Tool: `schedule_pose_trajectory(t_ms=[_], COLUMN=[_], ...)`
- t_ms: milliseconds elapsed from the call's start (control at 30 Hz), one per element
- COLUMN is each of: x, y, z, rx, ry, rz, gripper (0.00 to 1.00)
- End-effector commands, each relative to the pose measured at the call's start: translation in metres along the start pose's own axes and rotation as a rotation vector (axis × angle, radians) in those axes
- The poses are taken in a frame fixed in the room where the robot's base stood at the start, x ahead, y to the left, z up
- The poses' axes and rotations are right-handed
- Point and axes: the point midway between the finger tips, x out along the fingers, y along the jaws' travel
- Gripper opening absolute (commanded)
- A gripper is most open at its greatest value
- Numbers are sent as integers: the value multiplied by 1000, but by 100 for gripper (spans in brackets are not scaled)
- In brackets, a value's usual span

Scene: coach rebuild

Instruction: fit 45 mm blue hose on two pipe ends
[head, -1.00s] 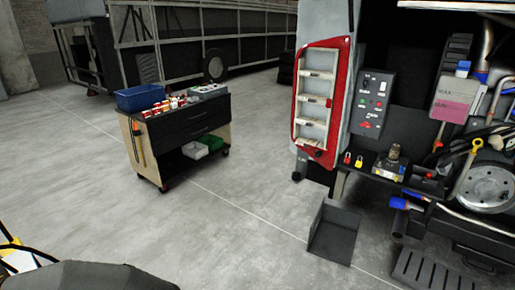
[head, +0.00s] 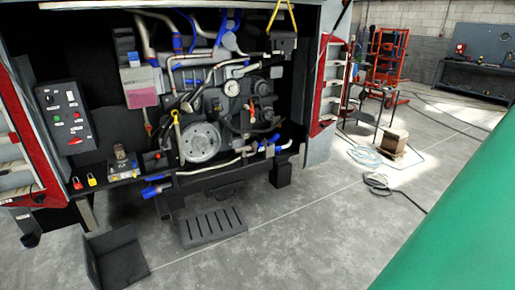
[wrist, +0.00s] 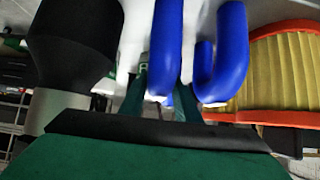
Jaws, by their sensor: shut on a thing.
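My gripper (wrist: 164,84) shows only in the wrist view, its teal fingers shut on a blue hose (wrist: 168,45). The hose stands up between the fingers, and its upper part runs out of the frame. Another blue length (wrist: 232,50) bends into a hook just to the right; I cannot tell whether it is part of the same hose. In the head view, blue hose pieces show on the open engine bay (head: 215,105), at its lower left (head: 155,189) and lower right (head: 268,148). I cannot single out the two pipe ends.
A yellow pleated filter with an orange rim (wrist: 268,29) is right of the gripper, and a dark cylinder (wrist: 75,40) is left. In the head view, a slotted dark step (head: 212,227) and an open dark box (head: 116,262) lie before the bay.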

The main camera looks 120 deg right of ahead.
Motion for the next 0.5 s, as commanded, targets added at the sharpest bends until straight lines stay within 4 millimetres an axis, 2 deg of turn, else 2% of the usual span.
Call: schedule_pose_trajectory(t_ms=[500], x=[-22], y=[-1], z=[-28], rx=[-1], ry=[3], rz=[-2], gripper=[4])
